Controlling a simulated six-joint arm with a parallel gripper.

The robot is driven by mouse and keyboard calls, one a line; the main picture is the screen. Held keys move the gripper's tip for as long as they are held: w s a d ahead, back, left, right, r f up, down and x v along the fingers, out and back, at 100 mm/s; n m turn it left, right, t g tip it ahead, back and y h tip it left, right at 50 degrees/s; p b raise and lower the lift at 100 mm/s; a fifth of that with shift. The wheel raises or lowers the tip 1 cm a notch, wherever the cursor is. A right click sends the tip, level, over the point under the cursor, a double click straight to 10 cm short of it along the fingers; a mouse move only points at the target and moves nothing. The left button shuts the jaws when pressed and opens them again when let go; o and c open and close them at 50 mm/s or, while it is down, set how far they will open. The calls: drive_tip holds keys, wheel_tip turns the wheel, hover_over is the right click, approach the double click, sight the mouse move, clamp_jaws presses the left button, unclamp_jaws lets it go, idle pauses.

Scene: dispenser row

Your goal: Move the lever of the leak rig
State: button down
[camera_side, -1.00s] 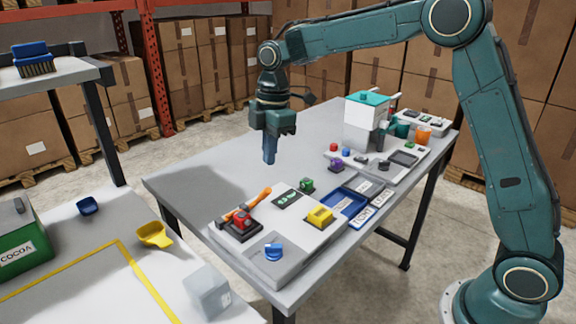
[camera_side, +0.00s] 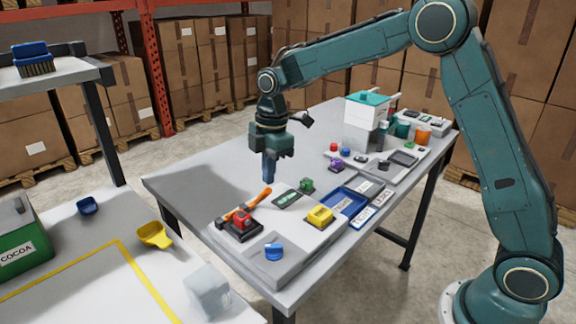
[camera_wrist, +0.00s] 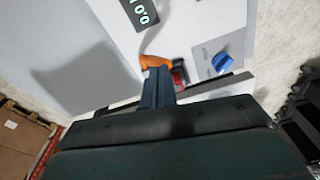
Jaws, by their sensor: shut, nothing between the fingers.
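The rig's lever (camera_side: 246,206) has an orange handle and lies at a slant on a pale panel, beside a red block on a black base (camera_side: 243,222). The orange handle also shows in the wrist view (camera_wrist: 152,62), just past the fingertips. My gripper (camera_side: 269,180) points down with its blue fingers shut and empty, above and just behind the handle's upper end in the side view. In the wrist view the fingers (camera_wrist: 158,80) partly cover the red block. I cannot tell whether the fingertips touch the handle.
A white-and-teal dispenser (camera_side: 366,115) stands farther back. The grey table (camera_side: 195,180) is clear to the left.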

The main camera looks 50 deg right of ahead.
sight(269, 191)
drive_tip(key=shift+a+f, duration=0.1)
drive_tip(key=shift+f, duration=1.1)
drive_tip(key=shift+a+f, duration=0.1)
drive_tip(key=shift+f, duration=1.5)
drive_tip(key=shift+s+d+r, duration=0.15)
drive_tip(key=shift+d+r, duration=0.15)
drive_tip(key=shift+d, duration=0.5)
drive_tip(key=shift+s+d+r, duration=0.1)
drive_tip(key=shift+d+r, duration=0.2)
drive_tip(key=shift+d, duration=0.5)
drive_tip(key=shift+r, duration=0.15)
